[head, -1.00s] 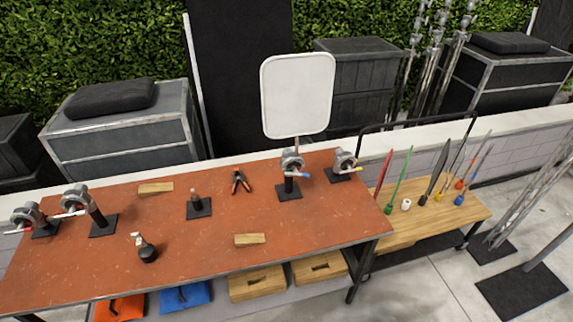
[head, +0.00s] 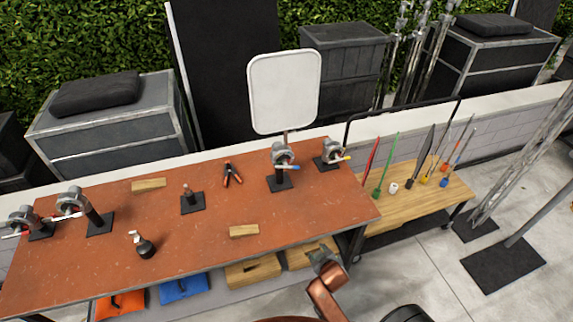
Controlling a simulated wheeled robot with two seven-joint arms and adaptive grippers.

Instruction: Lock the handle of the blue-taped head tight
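The blue-taped head (head: 283,154) is a grey round grip head on a short stand with a black base plate, near the back right of the orange-red table. Its handle (head: 290,166) sticks out to the right with a blue end. A white panel (head: 284,92) rises on a rod from this head. My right gripper (head: 325,260), grey on a copper-coloured arm, is at the bottom, in front of the table's front edge and well short of the head. Its fingers are too small and angled to read. My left gripper is not in view.
A yellow-ended head (head: 331,152) stands just right. Two more heads, one red-ended (head: 24,220) and one white-handled (head: 72,202), stand at the left. Wooden blocks (head: 244,231), a clamp (head: 232,174) and a small stand (head: 190,198) lie between. The table's front middle is mostly clear.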

